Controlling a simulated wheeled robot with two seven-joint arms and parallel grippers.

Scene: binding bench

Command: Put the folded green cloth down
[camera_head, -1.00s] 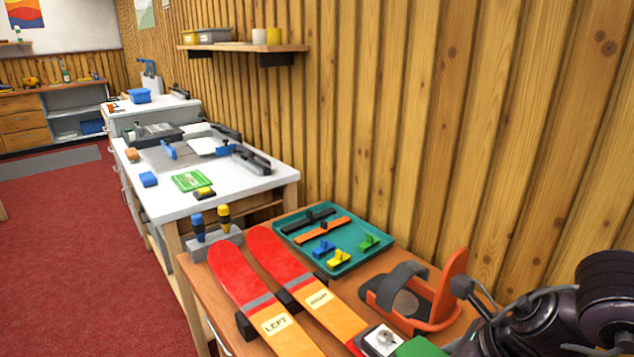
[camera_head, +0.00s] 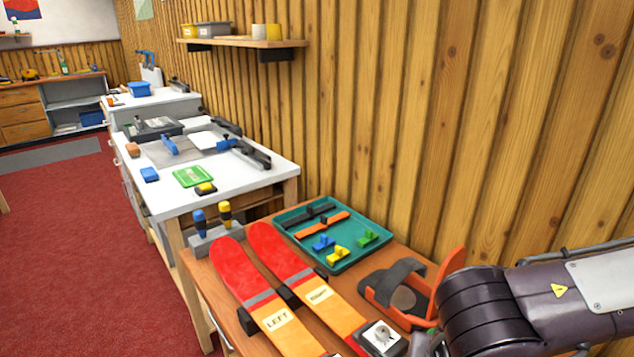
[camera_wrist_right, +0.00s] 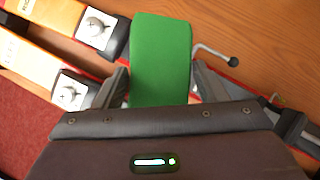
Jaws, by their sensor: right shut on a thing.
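The folded green cloth (camera_wrist_right: 161,52) is a flat green block between the fingers of my right gripper (camera_wrist_right: 160,86) in the right wrist view. The gripper is shut on it, with one finger at each side. My left gripper is not in view.
Two red-orange skis, left (camera_head: 268,308) and right (camera_head: 310,290), lie on the bench (camera_head: 390,252). An orange boot binding (camera_head: 442,281) and a teal tray (camera_head: 293,239) of small parts are near the wall. A metal rod with a black knob (camera_wrist_right: 233,62) is right of the cloth.

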